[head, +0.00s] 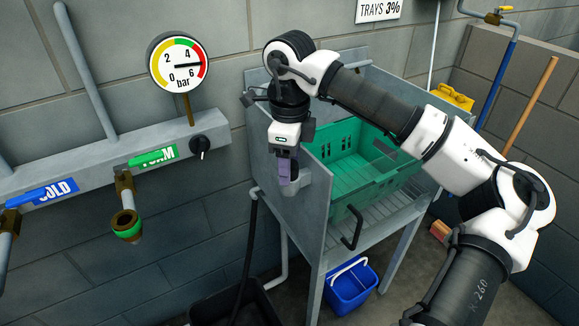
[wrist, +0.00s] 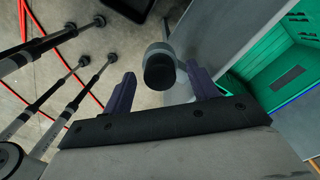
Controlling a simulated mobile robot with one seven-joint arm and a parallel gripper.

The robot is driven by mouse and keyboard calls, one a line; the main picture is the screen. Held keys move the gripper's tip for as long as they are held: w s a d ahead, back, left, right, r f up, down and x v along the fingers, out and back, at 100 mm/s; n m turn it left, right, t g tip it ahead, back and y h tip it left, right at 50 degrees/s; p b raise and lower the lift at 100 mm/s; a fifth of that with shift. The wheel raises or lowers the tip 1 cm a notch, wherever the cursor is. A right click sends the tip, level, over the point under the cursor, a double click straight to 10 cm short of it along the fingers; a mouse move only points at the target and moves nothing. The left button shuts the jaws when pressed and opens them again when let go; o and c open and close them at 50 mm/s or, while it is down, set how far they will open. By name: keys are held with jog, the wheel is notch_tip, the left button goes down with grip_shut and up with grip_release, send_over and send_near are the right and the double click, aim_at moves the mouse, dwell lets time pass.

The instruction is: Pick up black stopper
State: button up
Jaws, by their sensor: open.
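The black stopper (wrist: 159,71) shows in the wrist view as a dark rounded cylinder. It sits in or against a grey round holder (wrist: 176,88) beside the metal side panel. My gripper (wrist: 163,88) has two purple fingers, spread apart, with the stopper showing between them and a visible space on each side. I cannot tell how far the fingertips are from it in depth. In the head view my gripper (head: 287,172) points down next to the grey holder (head: 320,181) on the panel's outer face. The stopper is not clearly visible there, hidden by the fingers.
The metal stand's side panel (head: 293,215) rises close to the right of my gripper, with a green crate (head: 343,160) behind it. A black hose (head: 249,250) hangs to the left. A blue bucket (head: 350,287) stands below. A pipe with valves and a gauge (head: 179,64) lines the wall.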

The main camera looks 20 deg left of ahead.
jog(key=shift+f, duration=0.4)
jog(key=shift+c, duration=0.5)
jog(key=c, duration=1)
jog(key=shift+o, duration=0.2)
jog(key=shift+r, duration=0.1)
